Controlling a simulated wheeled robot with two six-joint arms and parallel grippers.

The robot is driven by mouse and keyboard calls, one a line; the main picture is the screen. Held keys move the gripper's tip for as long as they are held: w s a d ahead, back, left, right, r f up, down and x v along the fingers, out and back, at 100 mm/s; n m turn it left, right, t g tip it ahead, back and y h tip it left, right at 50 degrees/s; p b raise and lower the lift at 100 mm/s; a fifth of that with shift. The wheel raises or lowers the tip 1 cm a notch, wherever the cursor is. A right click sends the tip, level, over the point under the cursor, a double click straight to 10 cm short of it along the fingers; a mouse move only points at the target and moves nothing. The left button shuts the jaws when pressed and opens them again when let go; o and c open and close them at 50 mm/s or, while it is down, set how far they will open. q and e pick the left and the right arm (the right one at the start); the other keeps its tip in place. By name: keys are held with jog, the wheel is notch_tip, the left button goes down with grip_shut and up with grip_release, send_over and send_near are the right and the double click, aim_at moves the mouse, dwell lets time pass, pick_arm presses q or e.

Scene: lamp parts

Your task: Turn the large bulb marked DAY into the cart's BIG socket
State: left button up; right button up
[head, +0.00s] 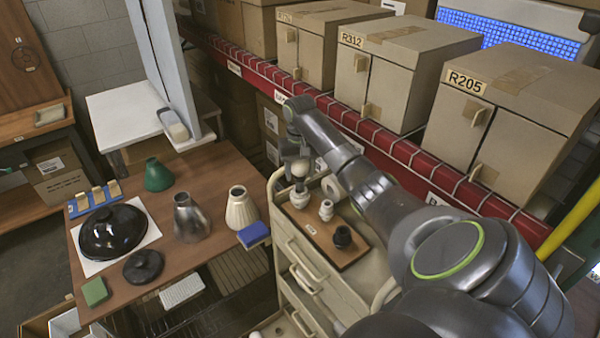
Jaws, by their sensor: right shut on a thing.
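My right gripper (293,152) reaches down over the cart (300,245) and is shut on a pale round bulb (299,169). The bulb is upright, with its neck pointing down at the large white socket (299,200) at the left back of the brown board (353,250). The neck meets or nearly meets the socket; I cannot tell how deep it sits. Markings on the bulb and sockets are too small to read. A smaller white socket (326,210) and a black socket (342,237) stand on the same board. My left gripper is not in view.
A wooden table (205,262) left of the cart holds a black shade (112,232), a green shade (158,175), a metal shade (190,218) and a cream shade (241,208). A red shelf beam (400,148) with cardboard boxes (530,125) runs behind the cart.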

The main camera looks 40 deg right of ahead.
aim_at(300, 182)
dwell(0.3)
jog(key=shift+f+b, duration=0.3)
jog(key=shift+f, duration=0.95)
jog(key=shift+f+p, duration=0.3)
jog(key=shift+f, duration=0.25)
dwell(0.9)
jog(key=shift+o, duration=0.8)
jog(key=shift+c, duration=0.8)
jog(key=shift+s+a+f, duration=0.1)
jog(key=shift+s+f, duration=0.05)
jog(key=shift+f, duration=0.05)
jog(key=m, duration=0.7)
jog(key=shift+f, duration=0.15)
